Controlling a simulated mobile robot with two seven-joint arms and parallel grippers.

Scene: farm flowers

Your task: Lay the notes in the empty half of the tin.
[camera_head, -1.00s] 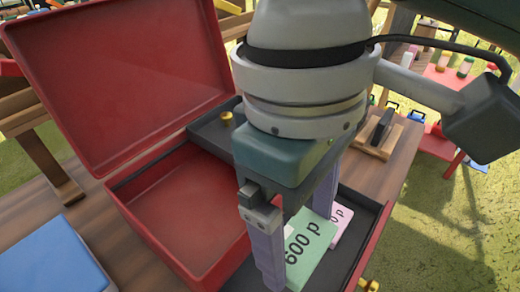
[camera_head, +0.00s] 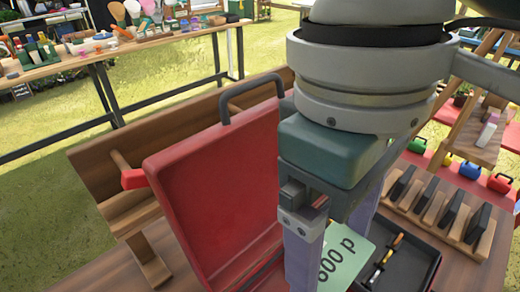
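My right gripper (camera_head: 332,240) points down in the middle. Its fingers stand on either side of the green notes (camera_head: 343,257) marked 600 p and appear shut on them. The near finger covers the left part of the notes, and the lower part runs out of the picture. The tin's open red lid (camera_head: 215,195) stands left of the gripper, with a dark handle on its top edge. The inside of the tin's red half is out of view. My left gripper is not in view.
A dark tray (camera_head: 418,280) with slim pen-like items lies right of the notes. A wooden rack (camera_head: 485,238) with dark slabs stands behind it. A brown tabletop (camera_head: 115,275) shows lower left. A cluttered long table (camera_head: 110,55) stands far back on grass.

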